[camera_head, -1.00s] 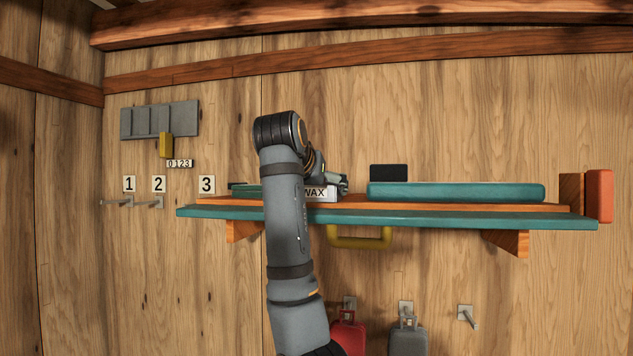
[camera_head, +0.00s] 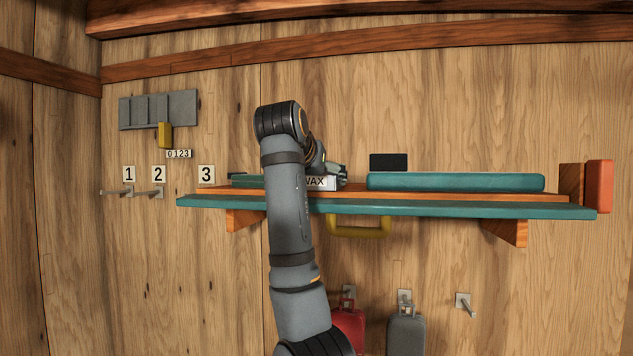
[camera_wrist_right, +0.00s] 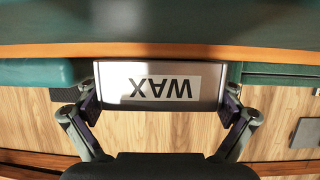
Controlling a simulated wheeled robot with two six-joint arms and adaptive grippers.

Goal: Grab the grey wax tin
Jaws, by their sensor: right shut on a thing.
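The grey wax tin (camera_head: 322,184) sits on the wall shelf, its white WAX label facing out. My right arm stands in front and hides its left part in the head view. In the right wrist view the tin (camera_wrist_right: 215,80) appears upside down, between the two fingers. My right gripper (camera_head: 339,171) is at the tin, and in the right wrist view its fingers (camera_wrist_right: 160,100) are shut on the tin's two sides. Whether the tin is lifted off the shelf I cannot tell. My left gripper is not in view.
The shelf (camera_head: 450,209) has a teal front edge. A long teal box (camera_head: 455,182) lies right of the tin, and a red-orange block (camera_head: 599,187) stands at the right end. A yellow handle (camera_head: 358,231) hangs below. Red (camera_head: 349,327) and grey (camera_head: 406,334) cases hang lower.

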